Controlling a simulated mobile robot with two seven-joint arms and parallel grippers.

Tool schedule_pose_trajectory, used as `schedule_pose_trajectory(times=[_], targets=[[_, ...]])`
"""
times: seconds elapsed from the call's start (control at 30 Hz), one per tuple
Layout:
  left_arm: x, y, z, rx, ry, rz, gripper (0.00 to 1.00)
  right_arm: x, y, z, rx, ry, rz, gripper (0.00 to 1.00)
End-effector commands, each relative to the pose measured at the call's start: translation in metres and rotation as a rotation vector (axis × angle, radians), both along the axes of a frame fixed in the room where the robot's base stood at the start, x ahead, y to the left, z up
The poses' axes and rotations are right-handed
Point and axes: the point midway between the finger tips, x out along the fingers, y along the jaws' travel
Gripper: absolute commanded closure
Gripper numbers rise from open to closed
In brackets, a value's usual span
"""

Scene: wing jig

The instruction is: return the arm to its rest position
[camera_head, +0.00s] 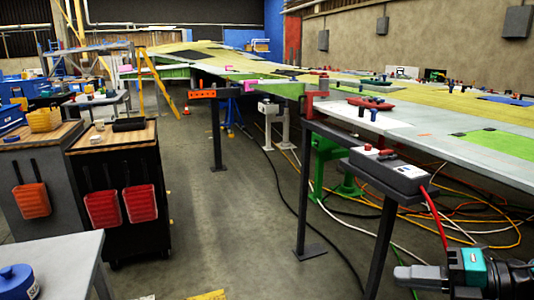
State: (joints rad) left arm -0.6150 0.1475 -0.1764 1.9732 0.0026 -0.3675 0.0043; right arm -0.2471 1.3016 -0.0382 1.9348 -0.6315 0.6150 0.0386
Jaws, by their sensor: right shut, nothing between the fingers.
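My right gripper (420,277) is at the bottom right corner of the head view, pointing left. Its fingers are grey and shut with nothing between them. The teal and black wrist (473,262) behind it is cut off by the frame's edge. The gripper is over the floor, in front of the long wing (450,125) and its stand, and appears apart from them. My left gripper is not in view.
Dark stand legs (381,240) and cables (480,225) lie close by. Carts (115,170) and a white table (50,262) stand left. The middle floor (225,230) is clear.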

Motion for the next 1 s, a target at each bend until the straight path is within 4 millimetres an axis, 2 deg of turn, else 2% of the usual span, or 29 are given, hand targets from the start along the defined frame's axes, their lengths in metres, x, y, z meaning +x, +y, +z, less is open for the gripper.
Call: schedule_pose_trajectory(times=[0.1,0.27,0.47,0.67,0.8,1.0], targets=[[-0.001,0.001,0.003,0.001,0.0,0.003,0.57,0.003,0.007,-0.02,0.208,0.067,-0.163,1.0],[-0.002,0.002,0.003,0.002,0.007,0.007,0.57,0.002,0.01,-0.053,0.451,0.182,-0.393,1.0],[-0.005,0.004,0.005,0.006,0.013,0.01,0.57,-0.012,0.016,-0.107,0.716,0.383,-0.693,1.0],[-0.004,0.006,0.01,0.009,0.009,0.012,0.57,-0.044,0.037,-0.168,0.938,0.644,-0.984,1.0],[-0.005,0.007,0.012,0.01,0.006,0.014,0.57,-0.073,0.063,-0.205,1.061,0.842,-1.159,1.0],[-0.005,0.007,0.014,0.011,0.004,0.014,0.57,-0.104,0.095,-0.234,1.155,1.043,-1.306,1.0]])
